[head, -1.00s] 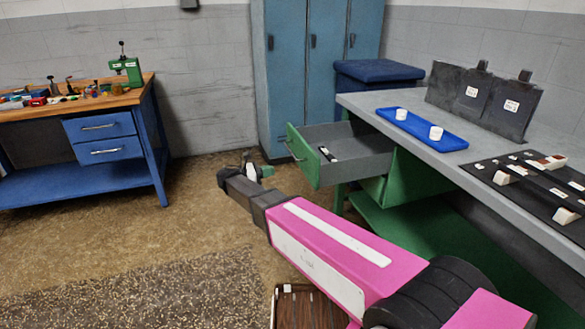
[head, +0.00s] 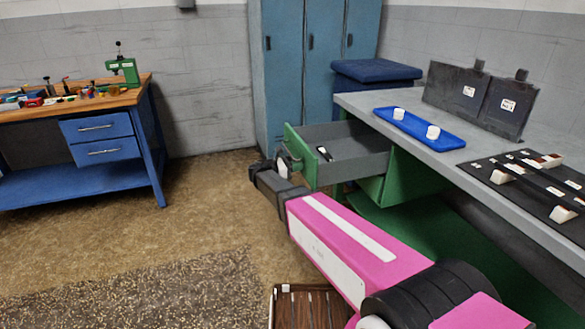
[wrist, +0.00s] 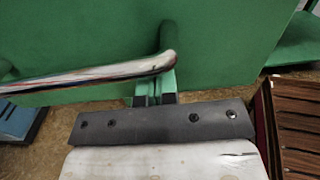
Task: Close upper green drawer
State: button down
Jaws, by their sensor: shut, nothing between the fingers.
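The upper green drawer (head: 345,152) is pulled out from under the grey-topped bench, its grey inside showing with a small dark item (head: 324,153) in it. In the wrist view its green front (wrist: 215,45) fills the upper part, with the metal handle (wrist: 100,75) crossing from the left. My gripper (wrist: 154,88) is shut and empty, its tips close to the drawer front, just below the handle. I cannot tell whether they touch. In the head view my gripper (head: 284,165) is at the drawer's front, partly hidden by my wrist.
The bench top (head: 395,145) holds a blue tray (head: 420,128) with white cups and a black mat with several parts. A brown slatted box (head: 305,305) stands on the floor below my arm. A blue workbench (head: 100,150) is at left, with open floor between.

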jog(key=shift+d, duration=0.15)
jog(key=x, duration=3.3)
jog(key=shift+f, duration=0.15)
jog(key=shift+w+d, duration=0.1)
jog(key=shift+w, duration=0.05)
